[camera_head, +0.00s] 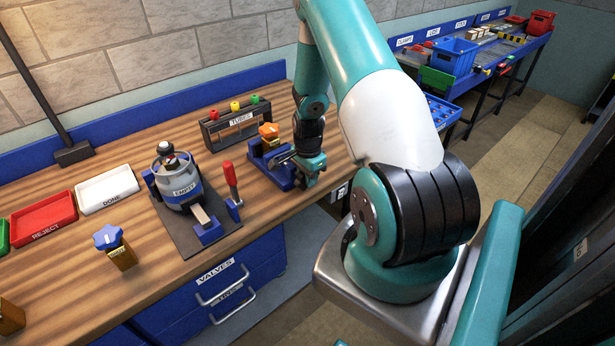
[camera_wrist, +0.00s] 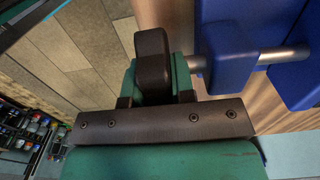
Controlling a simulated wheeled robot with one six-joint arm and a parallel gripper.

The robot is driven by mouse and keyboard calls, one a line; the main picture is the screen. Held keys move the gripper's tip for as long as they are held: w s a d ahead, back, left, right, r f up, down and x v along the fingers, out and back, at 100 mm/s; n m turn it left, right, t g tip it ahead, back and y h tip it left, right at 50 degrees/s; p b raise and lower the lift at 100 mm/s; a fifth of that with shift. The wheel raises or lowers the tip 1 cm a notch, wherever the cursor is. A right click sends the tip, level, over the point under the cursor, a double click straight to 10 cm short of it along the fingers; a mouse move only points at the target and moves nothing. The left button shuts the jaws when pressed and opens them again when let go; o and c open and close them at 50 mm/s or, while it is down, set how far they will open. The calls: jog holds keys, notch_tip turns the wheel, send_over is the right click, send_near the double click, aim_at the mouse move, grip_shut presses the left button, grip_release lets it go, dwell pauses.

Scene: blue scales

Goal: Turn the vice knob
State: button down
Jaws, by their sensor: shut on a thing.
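The blue vice (camera_head: 270,163) stands on the wooden bench, left of my gripper (camera_head: 308,167) in the head view. The wrist view shows its blue body (camera_wrist: 228,55) and a bare metal rod (camera_wrist: 268,58) running between its blue parts. My gripper (camera_wrist: 153,65) is at the rod's end and shut on the vice knob. The dark finger and teal parts cover the knob, so its shape and turn angle cannot be seen. A brass valve with an orange knob (camera_head: 268,131) is upright at the vice.
A rack labelled TUBES (camera_head: 235,122) stands behind the vice. The bench's front edge runs close below my gripper.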

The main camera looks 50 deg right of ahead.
jog(key=shift+d+f, duration=0.1)
jog(key=shift+y, duration=0.5)
jog(key=c, duration=1.2)
grip_release()
jog(key=shift+c, duration=0.2)
notch_tip(320, 180, up, 18)
jog(key=d+b, duration=0.1)
jog(key=b, duration=0.3)
jog(key=shift+s+d+f, duration=0.2)
jog(key=shift+d, duration=0.05)
